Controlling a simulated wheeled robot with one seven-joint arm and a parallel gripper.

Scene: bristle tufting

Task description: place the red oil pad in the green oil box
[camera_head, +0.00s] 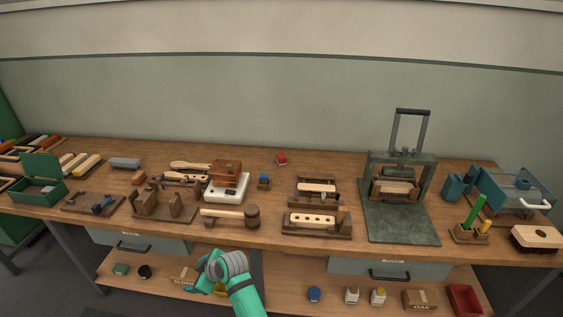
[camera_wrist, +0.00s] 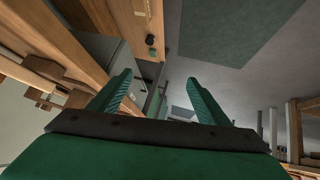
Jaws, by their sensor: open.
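The red oil pad (camera_head: 281,159) appears as a small red piece on a little base at the back middle of the bench. The green oil box (camera_head: 38,187) stands at the left end of the bench with its lid raised; its inside is hard to make out. My gripper (camera_head: 210,268) is in front of the bench edge, low and apart from both. In the wrist view my gripper (camera_wrist: 162,95) has its two green fingers spread with nothing between them. Neither pad nor box can be made out in the wrist view.
A wooden mallet (camera_head: 235,214) lies near the front edge. A white scale-like block (camera_head: 227,189) with a brown box stands behind it. A tall press (camera_head: 398,185) stands at right. Bench surface around the red pad is fairly clear. A lower shelf (camera_head: 140,285) holds small items.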

